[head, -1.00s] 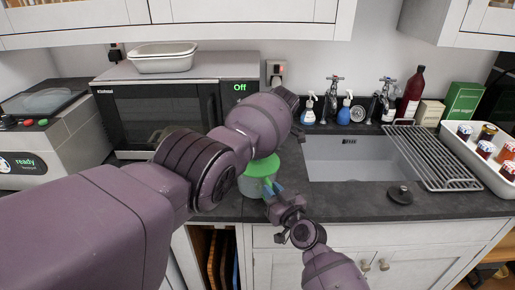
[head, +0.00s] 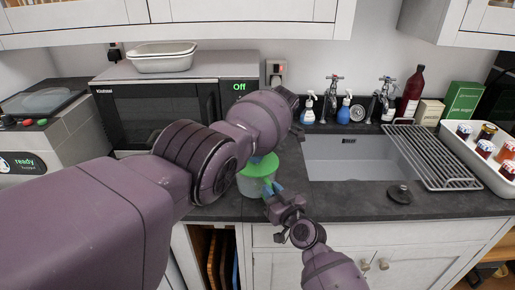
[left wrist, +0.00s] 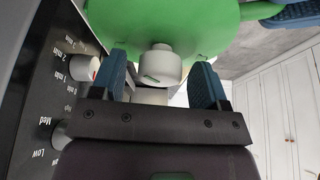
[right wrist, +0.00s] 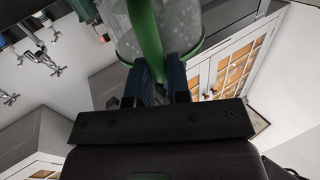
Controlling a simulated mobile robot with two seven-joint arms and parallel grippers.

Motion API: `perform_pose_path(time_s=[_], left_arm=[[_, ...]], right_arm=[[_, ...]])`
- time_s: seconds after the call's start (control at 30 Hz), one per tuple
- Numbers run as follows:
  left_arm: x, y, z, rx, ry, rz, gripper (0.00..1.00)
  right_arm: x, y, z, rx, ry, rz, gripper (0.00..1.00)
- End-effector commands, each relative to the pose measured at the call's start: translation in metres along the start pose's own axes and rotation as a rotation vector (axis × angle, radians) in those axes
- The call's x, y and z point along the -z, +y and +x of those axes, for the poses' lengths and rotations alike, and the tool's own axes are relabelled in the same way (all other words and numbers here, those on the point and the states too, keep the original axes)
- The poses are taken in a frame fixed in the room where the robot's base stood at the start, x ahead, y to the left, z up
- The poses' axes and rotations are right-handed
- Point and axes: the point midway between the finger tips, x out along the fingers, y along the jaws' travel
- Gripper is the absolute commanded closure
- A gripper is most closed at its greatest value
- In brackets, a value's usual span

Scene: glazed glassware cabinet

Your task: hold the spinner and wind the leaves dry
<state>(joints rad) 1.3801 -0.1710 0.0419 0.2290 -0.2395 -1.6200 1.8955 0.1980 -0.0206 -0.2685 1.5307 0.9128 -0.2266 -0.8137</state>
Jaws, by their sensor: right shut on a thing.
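The salad spinner stands on the dark worktop left of the sink, with a green lid (head: 262,167) and a translucent bowl (head: 252,187). In the left wrist view, a white knob (left wrist: 158,66) with a green mark sits on the green lid (left wrist: 200,25). My left gripper (left wrist: 160,72) is open, its two blue fingers on either side of the knob with visible gaps. The leaves cannot be made out.
A microwave (head: 165,105) reading "Off" stands behind the spinner. The sink (head: 350,162) lies to the right, with a wire rack (head: 433,155), a black plug (head: 399,194) and a white tray of jars (head: 490,178) beyond. Bottles and taps line the back wall.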

Motion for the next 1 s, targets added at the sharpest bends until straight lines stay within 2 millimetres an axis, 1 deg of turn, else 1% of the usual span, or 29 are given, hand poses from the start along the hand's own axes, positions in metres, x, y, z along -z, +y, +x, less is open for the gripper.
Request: perform_pose_path(time_s=[0.17, 0.27, 0.33, 0.47, 0.73, 1.0], left_arm=[[0.001, 0.001, -0.002, -0.002, 0.001, -0.001, 0.32], [0.001, 0.001, -0.008, -0.003, 0.001, -0.001, 0.32], [0.001, 0.001, -0.015, -0.004, 0.000, -0.001, 0.32], [0.001, 0.001, -0.038, -0.005, 0.000, -0.001, 0.32], [0.001, 0.000, -0.092, -0.003, 0.001, 0.000, 0.32], [0.001, 0.000, -0.114, 0.000, 0.000, 0.000, 0.32]], right_arm=[[0.000, 0.001, 0.000, -0.001, 0.001, 0.000, 1.00], [0.000, 0.001, 0.000, -0.001, 0.001, 0.000, 1.00], [0.001, 0.001, 0.000, -0.002, 0.001, 0.000, 1.00], [0.001, 0.001, 0.000, -0.002, 0.001, 0.000, 1.00], [0.001, 0.001, 0.000, -0.002, 0.001, 0.000, 1.00], [0.001, 0.001, 0.000, -0.002, 0.001, 0.000, 1.00]])
